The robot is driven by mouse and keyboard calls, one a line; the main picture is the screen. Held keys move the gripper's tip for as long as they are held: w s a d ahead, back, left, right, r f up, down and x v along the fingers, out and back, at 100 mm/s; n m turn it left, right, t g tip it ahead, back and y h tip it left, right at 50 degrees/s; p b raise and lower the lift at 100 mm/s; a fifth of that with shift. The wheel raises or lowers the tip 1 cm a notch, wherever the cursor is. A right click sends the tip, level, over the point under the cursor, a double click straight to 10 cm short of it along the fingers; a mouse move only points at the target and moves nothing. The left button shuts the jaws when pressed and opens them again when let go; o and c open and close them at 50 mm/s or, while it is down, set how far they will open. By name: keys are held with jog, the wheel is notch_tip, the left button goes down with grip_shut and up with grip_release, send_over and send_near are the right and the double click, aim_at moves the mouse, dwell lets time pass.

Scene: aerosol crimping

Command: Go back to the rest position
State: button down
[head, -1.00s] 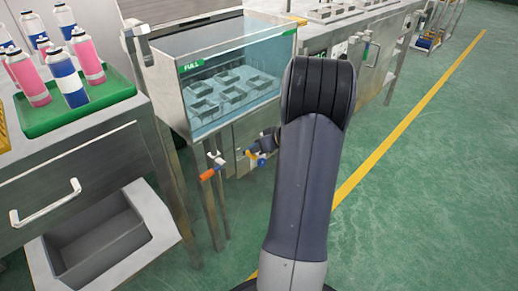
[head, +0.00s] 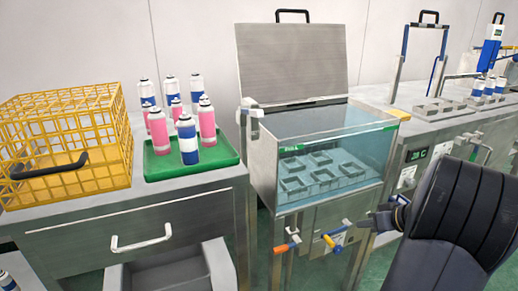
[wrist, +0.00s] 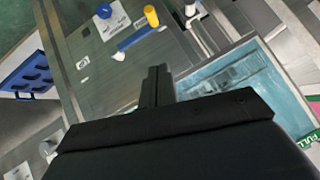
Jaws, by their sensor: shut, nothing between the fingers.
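My gripper (wrist: 157,85) shows in the wrist view as dark fingers pressed together, with nothing between them. The wrist view looks down past it at the metal front and the edge of the water bath.
A glass-sided water bath (head: 345,160) with an open lid (head: 290,62) stands mid-view. To its left, a green tray (head: 215,163) holds several aerosol cans beside a yellow wire crate (head: 65,140). A bench with a handled frame (head: 425,50) stands right. Valve levers (head: 335,237) stick out below the bath.

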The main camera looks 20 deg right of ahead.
jog(key=b, duration=0.3)
send_over(328, 238)
jog(key=s+d, duration=0.2)
jog(key=s, duration=0.1)
notch_tip(328, 238, down, 7)
jog(key=f, duration=0.2)
jog(key=shift+w+a+f, duration=0.25)
jog(key=shift+f, duration=0.15)
jog(key=shift+a+f, duration=0.15)
jog(key=shift+f, duration=0.25)
jog(key=shift+a+f, duration=0.1)
